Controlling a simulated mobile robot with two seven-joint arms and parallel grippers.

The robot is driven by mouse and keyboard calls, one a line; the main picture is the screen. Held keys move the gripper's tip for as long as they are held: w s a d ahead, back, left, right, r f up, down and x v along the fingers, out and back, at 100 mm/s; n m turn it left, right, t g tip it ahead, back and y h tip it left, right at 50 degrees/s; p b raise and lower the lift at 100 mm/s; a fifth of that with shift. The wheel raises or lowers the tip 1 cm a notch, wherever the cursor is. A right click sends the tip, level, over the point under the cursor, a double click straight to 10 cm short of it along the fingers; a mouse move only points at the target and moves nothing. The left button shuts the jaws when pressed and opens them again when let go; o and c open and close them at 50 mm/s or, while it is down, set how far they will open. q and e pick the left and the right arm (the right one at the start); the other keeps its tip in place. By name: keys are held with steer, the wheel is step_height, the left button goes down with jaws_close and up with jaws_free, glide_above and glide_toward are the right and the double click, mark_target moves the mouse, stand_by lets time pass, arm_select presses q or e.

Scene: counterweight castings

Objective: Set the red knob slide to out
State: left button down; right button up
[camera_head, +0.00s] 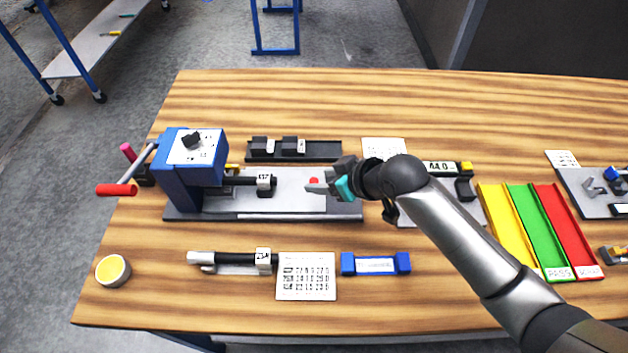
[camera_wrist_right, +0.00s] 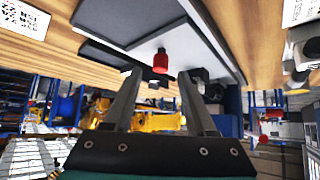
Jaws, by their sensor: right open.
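The red knob (camera_head: 314,181) shows as a small red spot on the grey base plate (camera_head: 290,208) of the blue machine (camera_head: 185,180), beside my right gripper's tips. In the right wrist view the red knob (camera_wrist_right: 160,62) is a short red cylinder on a dark stem by the plate's edge. My right gripper (camera_head: 322,186) is open and empty, its fingers pointing left. In the right wrist view its two fingers (camera_wrist_right: 158,82) stand apart, with the knob just beyond and between their tips. I cannot tell whether they touch it. The slide itself is mostly hidden. My left gripper is not in view.
A red-handled crank (camera_head: 116,190) sticks out at the machine's left. A black rack (camera_head: 320,151) with dark blocks lies behind the plate. A printed card (camera_head: 306,276) and a blue holder (camera_head: 375,264) lie in front.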

mark_target(314, 181)
steer(key=shift+b+x, duration=0.3)
steer(key=shift+x, duration=1.7)
jaws_close()
